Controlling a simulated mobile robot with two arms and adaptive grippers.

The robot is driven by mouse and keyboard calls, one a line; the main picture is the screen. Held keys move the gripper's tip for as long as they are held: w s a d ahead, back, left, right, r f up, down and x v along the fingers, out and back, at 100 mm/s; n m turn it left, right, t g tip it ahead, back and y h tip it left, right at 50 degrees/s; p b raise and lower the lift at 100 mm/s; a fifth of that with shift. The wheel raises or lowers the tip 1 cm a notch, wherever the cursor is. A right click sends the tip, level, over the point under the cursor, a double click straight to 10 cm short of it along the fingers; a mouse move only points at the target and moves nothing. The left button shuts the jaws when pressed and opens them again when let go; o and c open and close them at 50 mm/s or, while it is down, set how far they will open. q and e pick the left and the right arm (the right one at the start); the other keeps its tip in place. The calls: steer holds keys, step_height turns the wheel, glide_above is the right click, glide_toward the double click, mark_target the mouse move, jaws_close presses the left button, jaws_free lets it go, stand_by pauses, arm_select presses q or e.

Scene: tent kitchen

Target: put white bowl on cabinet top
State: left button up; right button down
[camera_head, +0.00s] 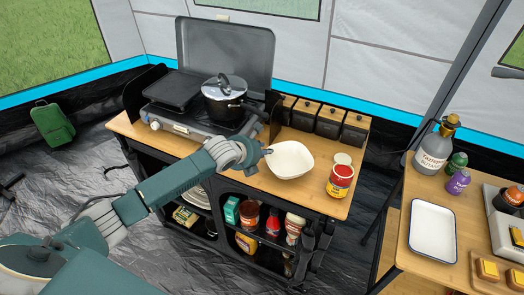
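A white bowl (290,161) with rounded square sides appears upright over the wooden cabinet top (250,184), to the right of the stove. Whether it rests on the wood or is held just above it I cannot tell. My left gripper (266,151) is at the bowl's left rim, its tip overlapping or touching the edge. The fingers are too small and partly hidden to show whether they grip the rim. My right gripper is out of view.
A stove (195,125) with a black pot (223,103) stands left on the cabinet. Black boxes (317,117) line the back. A red can (340,181) stands right of the bowl. A side table holds a white tray (433,259) and a butane bottle (433,150).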

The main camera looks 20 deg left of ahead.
arm_select(q)
steer(key=shift+r, duration=0.25)
steer(key=shift+s+a+r, duration=0.1)
steer(key=shift+s, duration=0.15)
steer(key=d+b+v, duration=0.1)
steer(key=v, duration=1)
steer(key=shift+a, duration=0.45)
